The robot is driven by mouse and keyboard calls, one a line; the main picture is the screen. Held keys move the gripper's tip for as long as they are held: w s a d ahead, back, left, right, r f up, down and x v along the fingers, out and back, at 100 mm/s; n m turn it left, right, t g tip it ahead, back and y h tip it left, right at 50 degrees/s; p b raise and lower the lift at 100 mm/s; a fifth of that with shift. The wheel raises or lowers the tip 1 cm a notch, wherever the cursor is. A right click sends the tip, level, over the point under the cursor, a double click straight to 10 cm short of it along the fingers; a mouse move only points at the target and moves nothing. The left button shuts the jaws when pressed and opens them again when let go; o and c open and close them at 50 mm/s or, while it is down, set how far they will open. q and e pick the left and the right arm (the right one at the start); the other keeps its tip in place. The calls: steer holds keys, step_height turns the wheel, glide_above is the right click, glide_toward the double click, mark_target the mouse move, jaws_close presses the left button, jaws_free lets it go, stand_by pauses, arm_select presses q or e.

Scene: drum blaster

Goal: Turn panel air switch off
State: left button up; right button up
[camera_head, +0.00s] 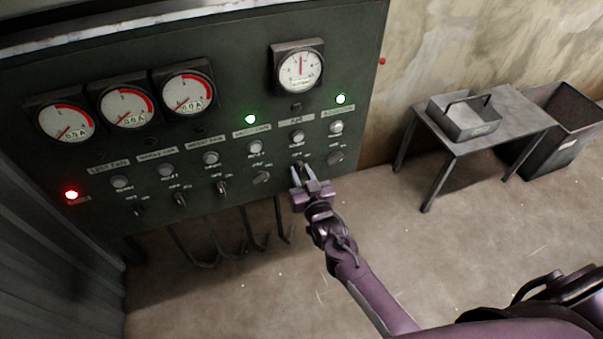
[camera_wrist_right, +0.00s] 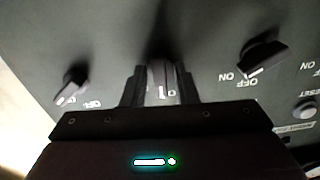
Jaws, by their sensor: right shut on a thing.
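The dark control panel (camera_head: 228,65) stands at the left and centre of the head view. My right gripper (camera_head: 303,175) is at its lower right, shut on the rotary switch below the column with a small label plate (camera_head: 296,118), which seems to read AIR. In the right wrist view, the switch knob (camera_wrist_right: 160,80) sits between the two fingers. The fingers mostly hide it in the head view, and its ON and OFF marks are partly covered. The lamp (camera_head: 296,106) above that label looks dark. My left gripper is not in view.
Neighbouring switches sit on either side, one at the left (camera_wrist_right: 72,85) and one at the right (camera_wrist_right: 262,55) in the wrist view. Green lamps (camera_head: 250,119) and a red lamp (camera_head: 71,194) are lit. A metal table (camera_head: 520,108) with a tray stands right; floor between is clear.

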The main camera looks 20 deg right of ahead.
steer(key=shift+n, duration=0.6)
steer(key=o, duration=0.7)
steer(key=shift+s+d+b, duration=0.15)
steer(key=shift+s+b, duration=0.3)
steer(key=shift+s, duration=3.5)
